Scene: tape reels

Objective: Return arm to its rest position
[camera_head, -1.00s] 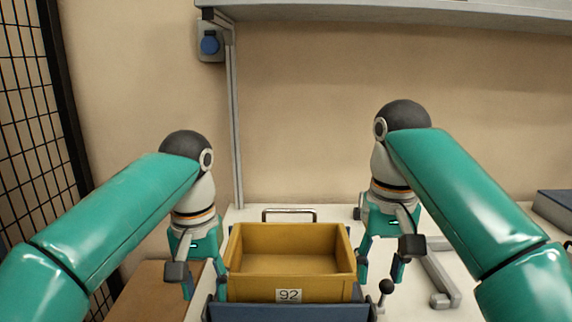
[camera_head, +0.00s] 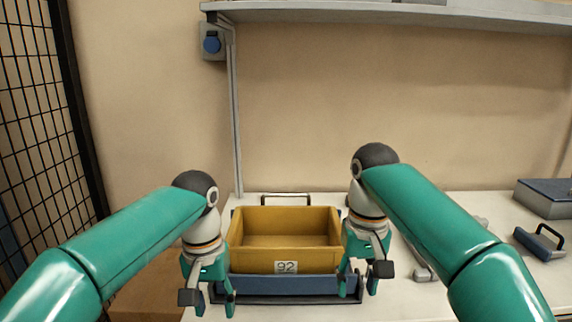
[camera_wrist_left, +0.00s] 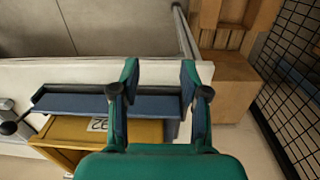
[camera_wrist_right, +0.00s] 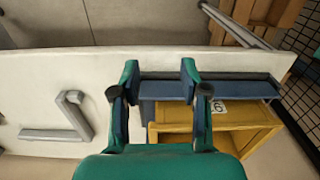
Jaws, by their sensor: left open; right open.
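My left gripper (camera_head: 207,296) is open and empty, pointing down at the front left of the yellow bin. In the left wrist view its two fingers (camera_wrist_left: 158,90) stand apart with nothing between them. My right gripper (camera_head: 362,278) is open and empty at the front right of the bin. The right wrist view also shows its fingers (camera_wrist_right: 160,90) apart. The yellow bin (camera_head: 286,256), labelled 92, looks empty and sits on the white table behind a blue front panel (camera_head: 285,286). Both grippers are apart from the bin's side walls.
A grey box (camera_head: 546,198) and a blue-handled tool (camera_head: 539,243) lie on the table (camera_head: 470,205) at the right. A grey angled bracket (camera_wrist_right: 62,125) lies right of the bin. A black mesh fence (camera_head: 35,130) stands at the left. A shelf (camera_head: 400,14) hangs above.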

